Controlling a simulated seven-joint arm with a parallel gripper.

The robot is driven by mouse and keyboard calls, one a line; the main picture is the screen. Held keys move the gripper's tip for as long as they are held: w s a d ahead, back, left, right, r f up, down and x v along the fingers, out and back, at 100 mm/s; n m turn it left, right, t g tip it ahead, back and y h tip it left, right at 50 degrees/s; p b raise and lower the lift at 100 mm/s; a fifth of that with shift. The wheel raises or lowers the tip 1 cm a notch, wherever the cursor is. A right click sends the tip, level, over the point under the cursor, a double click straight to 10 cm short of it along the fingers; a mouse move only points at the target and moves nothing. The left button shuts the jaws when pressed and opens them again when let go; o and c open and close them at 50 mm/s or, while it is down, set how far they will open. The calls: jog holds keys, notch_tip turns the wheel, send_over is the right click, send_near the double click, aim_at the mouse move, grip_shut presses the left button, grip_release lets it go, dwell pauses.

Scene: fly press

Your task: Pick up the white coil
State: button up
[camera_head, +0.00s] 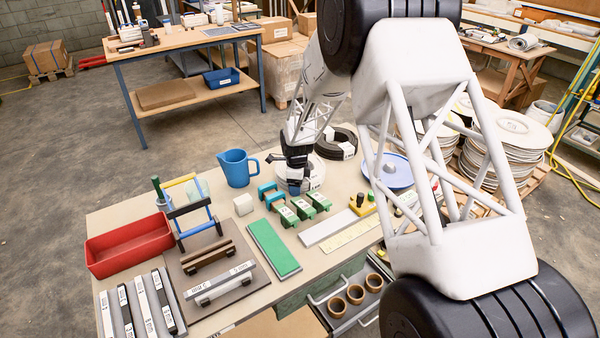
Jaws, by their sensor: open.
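The white coil (315,173) lies flat on the bench, near the middle of its far side. My gripper (294,187) is over the coil's left part, pointing down, and hides some of it. The jaws are open. My dark wrist also covers part of the coil, so I cannot tell whether the fingers touch it.
A dark coil (344,140) lies just behind the white coil. A blue jug (236,168) stands to the left, with green blocks (303,208) in front. A blue round plate (394,171) is to the right, partly behind my arm. A red tray (130,246) sits far left.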

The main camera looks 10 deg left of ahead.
dwell(0.3)
grip_shut()
dwell(0.3)
jog(key=shift+r, duration=0.2)
jog(key=shift+r, duration=4.85)
